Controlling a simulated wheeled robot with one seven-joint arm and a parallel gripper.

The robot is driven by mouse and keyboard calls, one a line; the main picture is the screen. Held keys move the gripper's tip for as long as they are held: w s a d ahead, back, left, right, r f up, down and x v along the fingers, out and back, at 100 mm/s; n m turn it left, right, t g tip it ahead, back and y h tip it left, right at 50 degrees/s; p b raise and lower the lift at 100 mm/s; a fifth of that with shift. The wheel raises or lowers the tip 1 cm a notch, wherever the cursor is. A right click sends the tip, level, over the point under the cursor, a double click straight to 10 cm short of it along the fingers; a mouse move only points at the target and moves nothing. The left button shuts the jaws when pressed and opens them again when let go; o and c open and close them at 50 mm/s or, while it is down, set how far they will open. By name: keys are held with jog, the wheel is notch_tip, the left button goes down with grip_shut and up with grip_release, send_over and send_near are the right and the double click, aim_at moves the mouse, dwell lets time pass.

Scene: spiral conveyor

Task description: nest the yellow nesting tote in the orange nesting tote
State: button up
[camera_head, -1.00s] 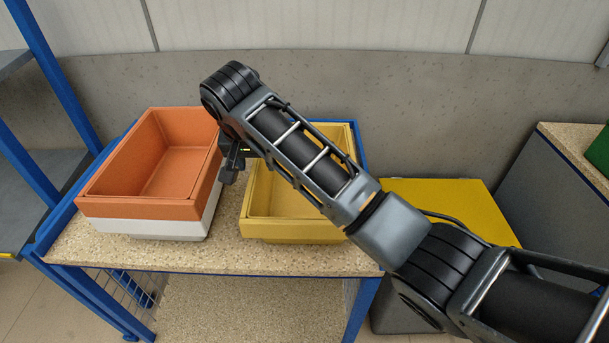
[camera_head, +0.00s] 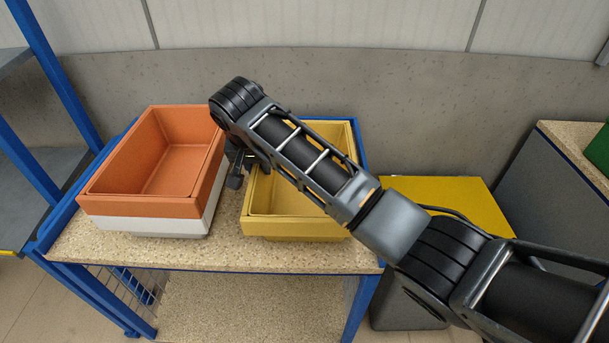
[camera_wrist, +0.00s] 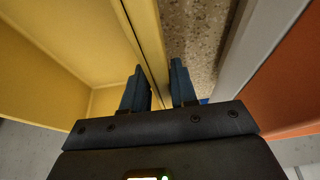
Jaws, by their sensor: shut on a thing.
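The yellow nesting tote (camera_head: 290,229) stands upright on the speckled bench top, empty as far as I see. The orange nesting tote (camera_head: 150,208) stands to its left, nested in a white tote (camera_head: 150,226); its inside looks empty. My gripper (camera_head: 240,170) is at the left wall of the yellow tote, partly hidden by my arm. In the wrist view my gripper (camera_wrist: 160,88) has one finger inside and one outside the yellow tote's wall (camera_wrist: 148,45), shut on it. The orange tote (camera_wrist: 285,80) shows at the right there.
The bench top (camera_head: 225,256) has a blue frame and a narrow gap between the totes. A yellow-topped grey bin (camera_head: 450,205) stands right of the bench. A blue-framed shelf (camera_head: 40,185) is at the left, a wall behind.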

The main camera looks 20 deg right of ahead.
grip_shut()
jog(key=shift+r, duration=0.1)
jog(key=shift+r+p, duration=0.8)
jog(key=shift+p, duration=0.05)
notch_tip(320, 180, up, 3)
jog(key=p, duration=0.3)
jog(key=shift+r, duration=0.15)
jog(key=s+d+r+p, duration=0.1)
jog(key=s+d+r, duration=0.5)
jog(key=s+d, duration=0.2)
jog(key=shift+s, duration=0.25)
jog(key=shift+o, duration=0.9)
grip_release()
grip_shut()
